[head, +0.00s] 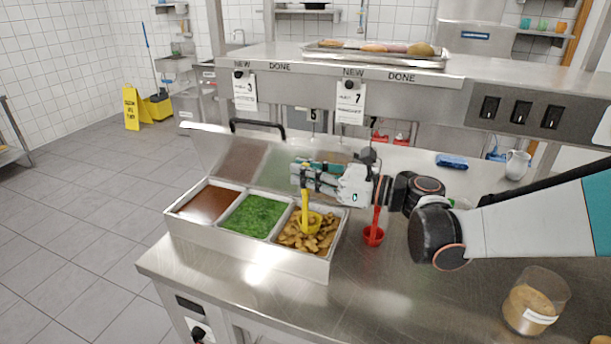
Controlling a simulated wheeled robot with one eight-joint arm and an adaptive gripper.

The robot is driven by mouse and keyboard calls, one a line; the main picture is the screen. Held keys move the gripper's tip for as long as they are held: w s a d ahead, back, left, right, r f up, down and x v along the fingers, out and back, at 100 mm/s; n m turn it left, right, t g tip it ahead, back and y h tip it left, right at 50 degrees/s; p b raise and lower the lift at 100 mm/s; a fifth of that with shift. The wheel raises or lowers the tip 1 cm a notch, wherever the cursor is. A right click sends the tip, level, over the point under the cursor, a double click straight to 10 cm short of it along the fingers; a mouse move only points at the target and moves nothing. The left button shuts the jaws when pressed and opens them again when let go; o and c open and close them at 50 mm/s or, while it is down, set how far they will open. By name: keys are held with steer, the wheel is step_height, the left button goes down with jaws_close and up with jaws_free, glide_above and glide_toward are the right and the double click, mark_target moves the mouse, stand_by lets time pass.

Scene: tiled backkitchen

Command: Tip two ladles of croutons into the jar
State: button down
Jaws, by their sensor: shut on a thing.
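My gripper (304,176) is shut on the handle of a yellow ladle (306,212). The ladle hangs upright, its bowl down at the croutons (297,237). The croutons fill the right compartment of a steel three-part container (247,247). I cannot tell how full the bowl is. A clear jar (549,283) with a white label and tan contents stands at the front right of the counter, well to the right of my gripper.
The other compartments hold red sauce (207,203) and chopped greens (253,215). A raised clear lid (222,152) is behind. Bare counter (420,300) lies between container and jar.

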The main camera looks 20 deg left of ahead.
steer(key=shift+r+p, duration=1.75)
steer(key=shift+r, duration=0.95)
steer(key=shift+d, duration=0.1)
